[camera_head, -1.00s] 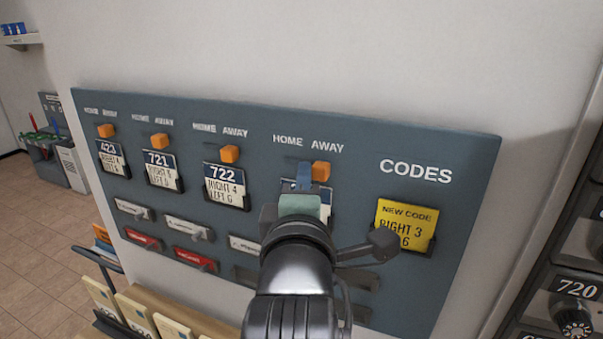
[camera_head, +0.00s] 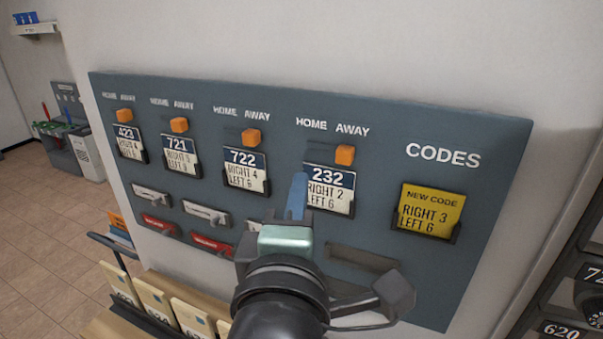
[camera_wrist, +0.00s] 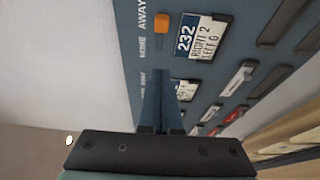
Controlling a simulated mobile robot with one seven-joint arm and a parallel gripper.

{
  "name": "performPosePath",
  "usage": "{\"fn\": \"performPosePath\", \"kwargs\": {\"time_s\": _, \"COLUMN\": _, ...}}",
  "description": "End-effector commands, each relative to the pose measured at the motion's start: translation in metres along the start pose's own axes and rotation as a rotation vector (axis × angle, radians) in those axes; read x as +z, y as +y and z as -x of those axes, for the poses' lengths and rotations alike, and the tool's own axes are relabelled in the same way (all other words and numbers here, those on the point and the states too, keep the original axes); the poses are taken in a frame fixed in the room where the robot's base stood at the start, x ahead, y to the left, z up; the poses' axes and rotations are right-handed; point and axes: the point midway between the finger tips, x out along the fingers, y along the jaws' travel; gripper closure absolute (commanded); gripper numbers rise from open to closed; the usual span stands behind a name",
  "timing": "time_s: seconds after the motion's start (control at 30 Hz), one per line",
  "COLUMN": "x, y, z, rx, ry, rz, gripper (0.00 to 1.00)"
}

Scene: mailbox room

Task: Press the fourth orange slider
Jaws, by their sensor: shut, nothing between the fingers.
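The fourth orange slider (camera_head: 344,155) sits on the right, under AWAY, above the card 232 (camera_head: 335,199). In the wrist view the slider (camera_wrist: 161,24) is beside the AWAY label. Three more orange sliders, for 423 (camera_head: 125,115), 721 (camera_head: 179,125) and 722 (camera_head: 251,137), also sit under AWAY. My gripper (camera_head: 299,180) is shut and empty, its blue fingers pointing at the panel, left of and below the fourth slider and apart from it in the picture. The fingers (camera_wrist: 163,92) also show in the wrist view. Whether the tips touch the panel I cannot tell.
The grey-blue panel (camera_head: 290,98) carries a yellow code card (camera_head: 430,210) at right and white and red tags below. A shelf of numbered cream folders (camera_head: 152,308) stands below left. Dark numbered mailboxes (camera_head: 560,328) are at far right.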

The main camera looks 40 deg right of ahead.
Motion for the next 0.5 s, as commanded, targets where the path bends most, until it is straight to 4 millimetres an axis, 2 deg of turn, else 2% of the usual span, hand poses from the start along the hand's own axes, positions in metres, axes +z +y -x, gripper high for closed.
{"fn": "performPosePath", "kwargs": {"time_s": 0.2, "x": -0.0006, "y": 0.0028, "z": 0.0117, "rx": 0.001, "ry": 0.003, "rz": 0.000, "gripper": 1.00}}
{"fn": "performPosePath", "kwargs": {"time_s": 0.5, "x": -0.0004, "y": 0.0019, "z": 0.0128, "rx": 0.002, "ry": 0.003, "rz": -0.001, "gripper": 1.00}}
